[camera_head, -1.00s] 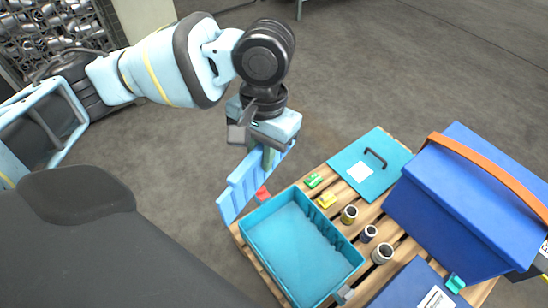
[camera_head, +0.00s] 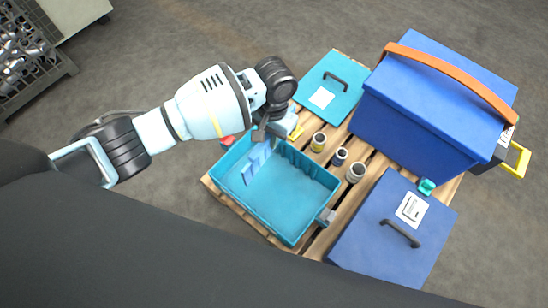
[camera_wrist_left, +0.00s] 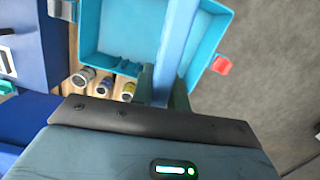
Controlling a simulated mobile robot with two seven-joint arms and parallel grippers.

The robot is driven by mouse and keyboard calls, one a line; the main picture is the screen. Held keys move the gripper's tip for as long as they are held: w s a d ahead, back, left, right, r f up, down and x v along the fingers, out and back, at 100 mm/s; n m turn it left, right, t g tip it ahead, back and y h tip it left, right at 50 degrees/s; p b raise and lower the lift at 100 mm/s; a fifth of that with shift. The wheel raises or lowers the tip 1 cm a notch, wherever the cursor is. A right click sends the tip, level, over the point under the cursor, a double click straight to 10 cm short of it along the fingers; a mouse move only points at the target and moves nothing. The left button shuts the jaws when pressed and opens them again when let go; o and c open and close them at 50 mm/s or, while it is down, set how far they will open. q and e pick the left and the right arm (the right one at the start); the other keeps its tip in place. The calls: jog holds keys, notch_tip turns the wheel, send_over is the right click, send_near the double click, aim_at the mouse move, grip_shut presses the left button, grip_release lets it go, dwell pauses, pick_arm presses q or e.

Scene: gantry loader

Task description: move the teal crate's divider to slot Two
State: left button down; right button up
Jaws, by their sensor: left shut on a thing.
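The teal crate (camera_head: 290,203) stands open on a wooden pallet in the head view, with slot ribs along its far-right wall. My left gripper (camera_head: 265,137) is shut on the light-blue divider (camera_head: 256,160) and holds it at the crate's upper-left end. The divider overlaps the crate opening; I cannot tell how deep it sits or whether it is in a slot. In the left wrist view, the divider (camera_wrist_left: 180,45) stands between the gripper's fingers (camera_wrist_left: 162,88), in front of the crate (camera_wrist_left: 122,32). Slot labels are not readable. My right gripper is not in view.
A teal lid (camera_head: 343,78) lies beyond the crate. Three small cans, yellow (camera_head: 318,142), dark blue (camera_head: 340,156) and grey (camera_head: 355,172), stand right of it. A big blue box (camera_head: 425,115) and a blue lidded box (camera_head: 375,235) fill the right side.

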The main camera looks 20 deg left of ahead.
pick_arm(q)
notch_tip(320, 180, down, 8)
jog(key=s+d+m, duration=0.1)
jog(key=s, duration=0.1)
jog(key=shift+d+r, duration=0.25)
jog(key=shift+d, duration=0.1)
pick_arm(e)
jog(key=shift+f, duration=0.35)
